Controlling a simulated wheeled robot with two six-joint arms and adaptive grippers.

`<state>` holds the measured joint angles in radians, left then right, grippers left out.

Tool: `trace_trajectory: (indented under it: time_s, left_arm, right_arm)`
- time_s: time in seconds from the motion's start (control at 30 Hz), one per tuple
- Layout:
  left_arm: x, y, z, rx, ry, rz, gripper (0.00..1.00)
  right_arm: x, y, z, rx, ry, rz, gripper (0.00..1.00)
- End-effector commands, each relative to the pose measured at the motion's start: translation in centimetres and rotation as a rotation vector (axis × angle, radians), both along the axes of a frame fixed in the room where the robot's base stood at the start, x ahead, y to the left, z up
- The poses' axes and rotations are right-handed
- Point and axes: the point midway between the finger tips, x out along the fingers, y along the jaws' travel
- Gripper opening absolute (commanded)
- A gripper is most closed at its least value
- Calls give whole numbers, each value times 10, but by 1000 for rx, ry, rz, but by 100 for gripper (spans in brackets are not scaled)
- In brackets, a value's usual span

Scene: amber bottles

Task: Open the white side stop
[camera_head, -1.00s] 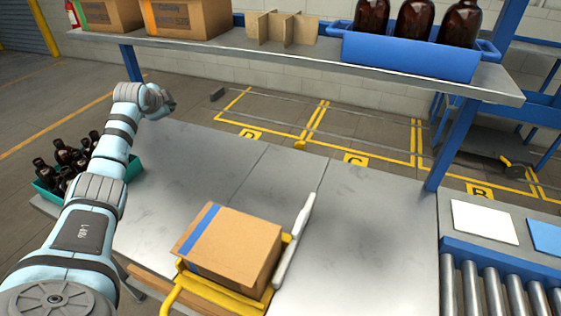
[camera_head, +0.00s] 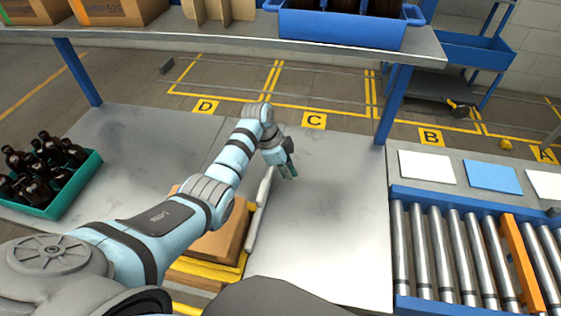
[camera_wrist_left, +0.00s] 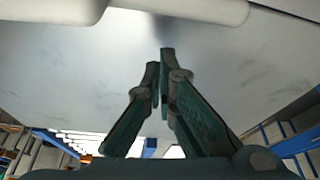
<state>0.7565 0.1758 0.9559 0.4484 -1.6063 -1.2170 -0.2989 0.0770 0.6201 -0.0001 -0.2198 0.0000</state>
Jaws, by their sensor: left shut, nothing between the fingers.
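The white side stop (camera_head: 257,222) is a long white bar on the table, standing along the right side of the cardboard box (camera_head: 222,240). My left arm reaches over the box and hides much of it. My left gripper (camera_head: 291,172) is shut and empty, just right of the far end of the stop. I cannot tell whether they touch in the head view. In the left wrist view the gripper (camera_wrist_left: 160,68) shows its fingers together, and a white rounded bar (camera_wrist_left: 205,8), probably the stop, runs along the top, apart from the fingertips. My right gripper is not in view.
The grey table (camera_head: 325,230) is clear right of the stop. A yellow frame (camera_head: 212,270) lies under the box. A green crate of amber bottles (camera_head: 82,187) stands left. A shelf (camera_head: 250,42) spans the back; a roller conveyor (camera_head: 455,250) lies right.

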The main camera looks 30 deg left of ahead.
Motion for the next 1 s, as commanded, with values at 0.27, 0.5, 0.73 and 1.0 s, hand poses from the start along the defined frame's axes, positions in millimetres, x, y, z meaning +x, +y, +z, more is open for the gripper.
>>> trace_trajectory:
  time_s: [0.27, 0.5, 0.73, 1.0]
  left_arm:
    - [-15, 33, -2, 3, 1, 1, 0]
    - [-17, 37, -2, 1, 0, 0, 0]
    - [-16, 37, -2, 1, 0, 4, 0]
    - [-6, 40, -3, 2, 0, 67, 0]
  right_arm:
    - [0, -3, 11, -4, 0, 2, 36]
    - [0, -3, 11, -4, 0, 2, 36]
    - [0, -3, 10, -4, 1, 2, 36]
    - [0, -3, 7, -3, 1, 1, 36]
